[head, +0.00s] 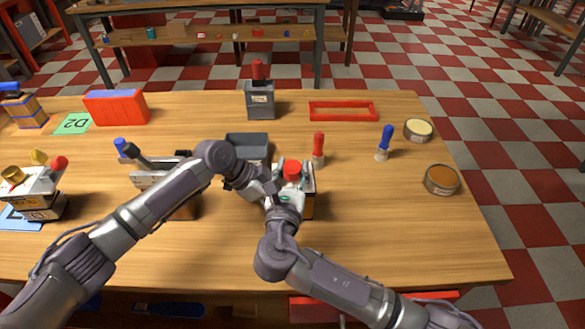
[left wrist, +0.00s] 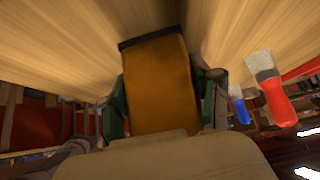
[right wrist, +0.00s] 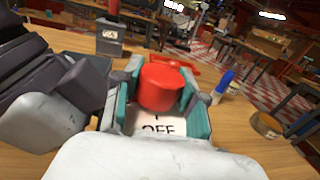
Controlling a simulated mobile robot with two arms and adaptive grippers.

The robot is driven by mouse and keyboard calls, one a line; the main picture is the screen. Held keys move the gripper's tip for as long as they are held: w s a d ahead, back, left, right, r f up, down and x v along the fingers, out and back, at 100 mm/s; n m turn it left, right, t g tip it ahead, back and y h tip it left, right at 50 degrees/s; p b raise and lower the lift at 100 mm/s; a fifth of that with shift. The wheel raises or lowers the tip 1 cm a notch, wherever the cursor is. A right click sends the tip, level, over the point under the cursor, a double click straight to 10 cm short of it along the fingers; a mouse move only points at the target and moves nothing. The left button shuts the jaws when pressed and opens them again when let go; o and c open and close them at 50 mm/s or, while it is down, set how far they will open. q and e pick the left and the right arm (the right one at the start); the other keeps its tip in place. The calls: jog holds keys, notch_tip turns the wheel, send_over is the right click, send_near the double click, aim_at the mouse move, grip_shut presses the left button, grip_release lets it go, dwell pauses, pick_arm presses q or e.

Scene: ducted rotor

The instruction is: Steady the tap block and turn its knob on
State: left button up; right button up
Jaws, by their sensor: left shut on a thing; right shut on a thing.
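The tap block (head: 309,206) stands near the middle of the table, with an orange-brown side and a white top. Its red knob (head: 292,169) is on top, and a white label reading "OFF" (right wrist: 158,128) shows in the right wrist view. My left gripper (left wrist: 163,100) is shut on the orange-brown body (left wrist: 160,80) of the block, its fingers on both sides. My right gripper (right wrist: 160,95) is shut on the red knob (right wrist: 160,85), one teal-padded finger on each side. My arms hide much of the block in the head view.
A grey open bin (head: 247,142) stands just behind. A red-handled brush (head: 318,148) and a blue-handled brush (head: 385,140) stand to the right, with two round tins (head: 441,180) beyond. A grey box with a red handle (head: 260,103) and a red frame (head: 342,104) are farther back.

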aim_at(292, 166)
pick_arm(q)
jog(key=shift+f, duration=0.1)
dwell(0.3)
pick_arm(e)
jog(key=o, duration=1.2)
notch_tip(292, 166, up, 10)
pick_arm(q)
jog(key=o, duration=1.1)
jog(key=shift+a, duration=0.1)
